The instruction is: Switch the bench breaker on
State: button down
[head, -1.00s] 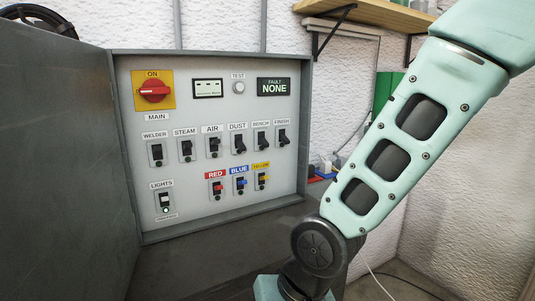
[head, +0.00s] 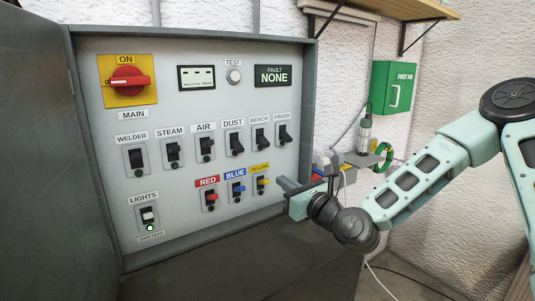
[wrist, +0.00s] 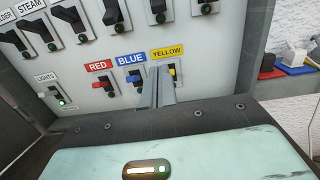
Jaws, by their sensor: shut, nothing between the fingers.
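The bench breaker (head: 260,139) is a black switch under the BENCH label in the upper breaker row, between DUST and FINISH. Its lower part shows at the top of the wrist view (wrist: 158,8); whether its lever is on or off is too small to tell. My gripper (head: 280,182) is shut and empty, its thin grey fingers pointing at the panel's lower right.
The red MAIN knob (head: 127,82) is at top left. Red (head: 211,199), blue (head: 238,190) and yellow (head: 262,183) switches sit close to my fingers. The cabinet door (head: 40,150) stands open at left. A green first-aid box (head: 394,87) hangs at right.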

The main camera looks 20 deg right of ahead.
aim_at(258, 149)
jog(key=shift+w+d+r+m, duration=0.1)
jog(key=shift+d+r+m, duration=0.1)
jog(key=shift+d+m, duration=0.15)
jog(key=p+x, duration=0.3)
jog(key=x, duration=0.7)
jog(key=shift+r, duration=0.15)
jog(key=r+p, duration=0.1)
jog(key=s+r+p, duration=0.1)
jog(key=r, duration=0.1)
jog(key=shift+s+d, duration=0.15)
jog(key=shift+d, duration=0.05)
jog(key=shift+s+d+r, duration=0.1)
jog(key=shift+r, duration=0.1)
jog(key=shift+r+p, duration=0.15)
jog(key=shift+p, duration=0.4)
